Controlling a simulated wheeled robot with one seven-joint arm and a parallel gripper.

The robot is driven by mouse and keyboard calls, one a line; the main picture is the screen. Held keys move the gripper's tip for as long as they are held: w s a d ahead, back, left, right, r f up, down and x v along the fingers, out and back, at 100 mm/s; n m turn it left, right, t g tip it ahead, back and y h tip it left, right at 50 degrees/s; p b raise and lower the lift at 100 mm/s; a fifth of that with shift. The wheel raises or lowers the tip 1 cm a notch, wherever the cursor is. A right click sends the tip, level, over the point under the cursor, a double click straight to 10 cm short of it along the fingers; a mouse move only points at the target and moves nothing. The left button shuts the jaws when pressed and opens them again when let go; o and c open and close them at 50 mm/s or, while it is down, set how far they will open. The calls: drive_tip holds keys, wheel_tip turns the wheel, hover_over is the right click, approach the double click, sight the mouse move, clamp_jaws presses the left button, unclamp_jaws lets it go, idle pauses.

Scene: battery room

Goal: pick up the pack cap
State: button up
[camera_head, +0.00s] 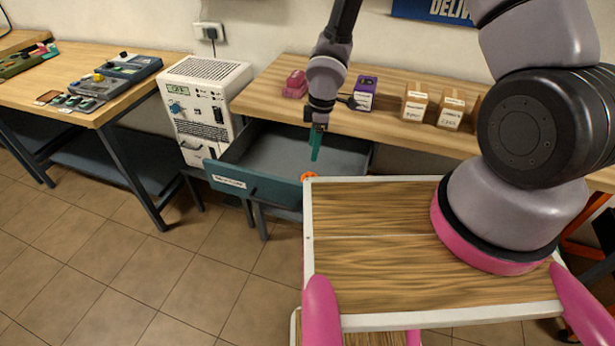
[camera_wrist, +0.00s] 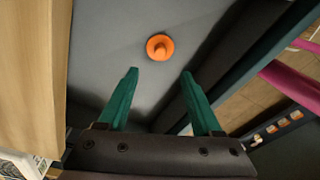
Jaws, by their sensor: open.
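The pack cap looks to be the round orange piece with a raised knob (camera_wrist: 160,47). It lies on the grey floor of the open drawer, and in the head view it shows as a small orange spot (camera_head: 308,176) near the drawer's front, close to my top's edge. My gripper (camera_wrist: 159,74) is open, with its two green fingers apart and nothing between them. In the wrist view the cap lies beyond the fingertips, about centred between them, not touching. In the head view my gripper (camera_head: 315,157) points down over the drawer.
The drawer (camera_head: 245,183) has a teal labelled front and raised walls around the cap. The wooden bench (camera_head: 265,100) above it holds a pink object (camera_head: 295,84), a purple box (camera_head: 365,92) and several cardboard boxes. A white power unit (camera_head: 205,105) stands left of the drawer.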

sight(309, 174)
drive_tip(key=f, duration=0.6)
drive_tip(key=a+f, duration=0.1)
drive_tip(key=f, duration=0.3)
clamp_jaws()
